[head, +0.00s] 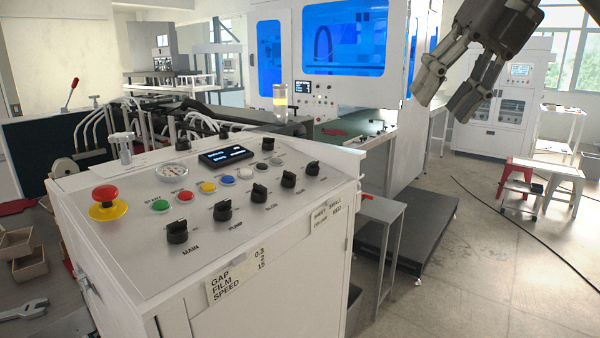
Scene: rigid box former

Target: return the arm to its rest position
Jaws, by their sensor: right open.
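My right gripper (450,97) hangs in the upper right of the head view, fingers pointing down and to the left. Its two fingers are apart and nothing is between them. It is in the air, clear of the control panel (140,250) and right of the white machine with blue windows (345,40). My left gripper is not in the view.
The panel carries a red emergency button (105,195), several coloured buttons and black knobs. A red stool (520,182) and a white stool (563,178) stand at the right. A black cable (535,240) crosses the open floor. A wrench (25,310) lies at lower left.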

